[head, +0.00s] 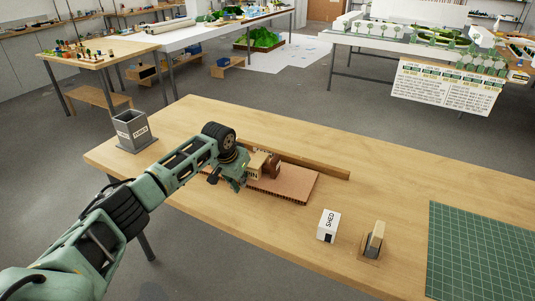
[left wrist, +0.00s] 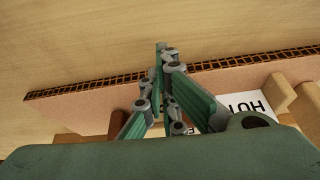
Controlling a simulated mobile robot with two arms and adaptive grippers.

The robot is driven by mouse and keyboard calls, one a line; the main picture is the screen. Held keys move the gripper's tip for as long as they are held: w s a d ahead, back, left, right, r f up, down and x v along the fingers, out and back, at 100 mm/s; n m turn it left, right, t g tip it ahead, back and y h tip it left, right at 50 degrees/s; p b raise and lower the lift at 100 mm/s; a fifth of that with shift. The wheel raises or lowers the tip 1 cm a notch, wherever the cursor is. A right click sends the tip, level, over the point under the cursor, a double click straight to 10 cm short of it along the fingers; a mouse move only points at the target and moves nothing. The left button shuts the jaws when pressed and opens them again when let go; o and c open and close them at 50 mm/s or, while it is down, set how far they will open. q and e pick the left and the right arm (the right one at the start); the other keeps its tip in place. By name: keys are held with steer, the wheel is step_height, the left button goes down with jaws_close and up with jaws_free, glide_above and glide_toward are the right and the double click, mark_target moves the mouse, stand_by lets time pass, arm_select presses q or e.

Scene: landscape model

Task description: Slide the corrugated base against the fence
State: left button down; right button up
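The corrugated base (head: 290,187) is a flat brown board lying on the wooden table, with small model buildings on its back part. The fence (head: 318,167) is a long wooden strip behind it; I cannot tell whether they touch. My left gripper (head: 240,184) is at the base's left part, its fingertips partly hidden by the arm. In the left wrist view the fingers look shut and empty (left wrist: 162,55), with tips at the base's corrugated edge (left wrist: 240,61); contact is unclear. A white sign with upside-down letters (left wrist: 250,103) shows near the fingers. My right gripper is out of view.
A white shed block (head: 328,226) and a small wooden piece on a dark stand (head: 373,243) are right of the base. A green cutting mat (head: 480,250) lies farther right. A grey holder (head: 131,131) stands at the left end.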

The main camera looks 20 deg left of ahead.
mark_target(248, 178)
arm_select(q)
steer(key=shift+w+d+b, duration=0.15)
steer(key=shift+w+b, duration=1.65)
steer(key=shift+s+r+p, duration=0.1)
steer(key=shift+p, duration=0.25)
steer(key=shift+s+p, duration=0.9)
steer(key=shift+p, duration=0.6)
steer(key=shift+s+p, duration=0.5)
steer(key=shift+p, duration=0.1)
step_height(248, 178, up, 8)
steer(key=p, duration=0.8)
